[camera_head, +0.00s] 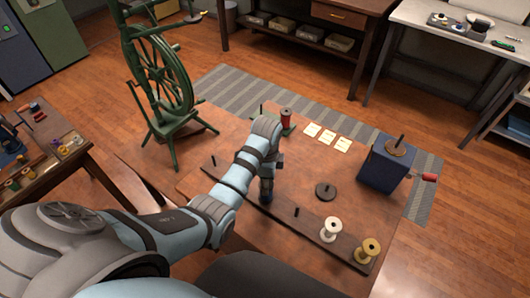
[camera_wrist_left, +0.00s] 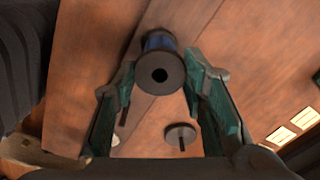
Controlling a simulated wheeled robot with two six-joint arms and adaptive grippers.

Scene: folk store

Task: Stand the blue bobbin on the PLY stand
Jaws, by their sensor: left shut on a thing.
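The blue bobbin (camera_wrist_left: 160,42) has dark end flanges. It is between the fingertips of my left gripper (camera_wrist_left: 160,68), which is shut on it, with its holed end facing the wrist camera. In the head view the blue bobbin (camera_head: 266,197) shows just below my left gripper (camera_head: 267,186), over the dark peg rack (camera_head: 308,237). I cannot tell whether it touches the rack. A dark round disc with an upright peg (camera_head: 325,191) stands empty on the table to the right; it also shows in the wrist view (camera_wrist_left: 181,133). No PLY label is readable. My right gripper is not in view.
A white bobbin (camera_head: 330,229) and a yellow bobbin (camera_head: 367,250) stand on the rack's right end. A red bobbin (camera_head: 286,117) stands at the back, near several pale cards (camera_head: 328,136). A blue box with a spindle and red handle (camera_head: 385,168) stands at the right.

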